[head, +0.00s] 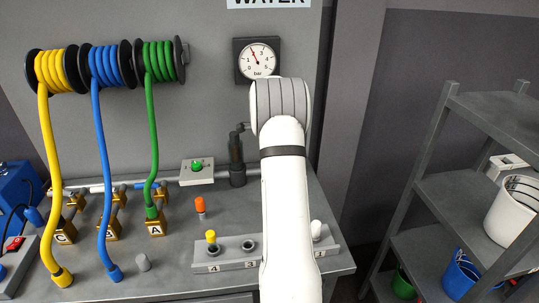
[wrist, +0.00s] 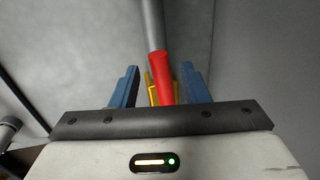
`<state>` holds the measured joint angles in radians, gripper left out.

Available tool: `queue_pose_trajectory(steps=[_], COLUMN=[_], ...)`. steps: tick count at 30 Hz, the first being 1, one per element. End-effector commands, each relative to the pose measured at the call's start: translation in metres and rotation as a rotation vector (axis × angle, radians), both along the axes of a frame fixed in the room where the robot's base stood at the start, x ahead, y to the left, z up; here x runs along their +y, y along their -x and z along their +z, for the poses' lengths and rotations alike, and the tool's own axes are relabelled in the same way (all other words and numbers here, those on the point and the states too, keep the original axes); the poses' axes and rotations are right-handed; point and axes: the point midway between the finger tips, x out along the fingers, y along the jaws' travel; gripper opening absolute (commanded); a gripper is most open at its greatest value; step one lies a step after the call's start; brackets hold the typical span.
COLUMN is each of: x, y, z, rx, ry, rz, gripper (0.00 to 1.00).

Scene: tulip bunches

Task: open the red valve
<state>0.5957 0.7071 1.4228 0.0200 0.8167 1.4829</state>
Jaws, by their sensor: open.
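The red valve's handle (wrist: 161,75) shows in the wrist view as a red bar with a yellow-gold part (wrist: 152,91) behind it. A grey pipe (wrist: 152,25) runs up beyond the red bar. My gripper (wrist: 160,68) is open, with one blue finger on each side of the red handle. A gap shows between the handle and each finger, so I see no grip on it. How deep the handle sits between the fingers is hard to tell. In the head view my white arm hides the gripper and the red valve.
A pressure gauge (head: 257,60) hangs on the wall. Yellow (head: 47,180), blue (head: 103,170) and green (head: 152,150) hoses hang left of my arm. A block with plugs (head: 238,262) and an orange-capped peg (head: 200,205) are on the bench. A grey shelf (head: 470,190) stands at right.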

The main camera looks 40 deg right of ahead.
Motion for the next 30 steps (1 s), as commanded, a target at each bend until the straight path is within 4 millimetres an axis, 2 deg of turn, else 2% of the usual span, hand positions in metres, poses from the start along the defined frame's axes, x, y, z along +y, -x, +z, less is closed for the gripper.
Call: queue_pose_trajectory(steps=[12,15,25,30], x=[0.007,0.008,0.01,0.019], y=[0.005,0.007,0.006,0.007], z=[0.061,0.07,0.073,0.08], rx=[0.0,0.0,0.001,0.0], ry=[0.0,0.0,0.0,0.007], rz=[0.002,0.002,0.004,0.04], gripper=[0.41,0.41,0.41,0.27])
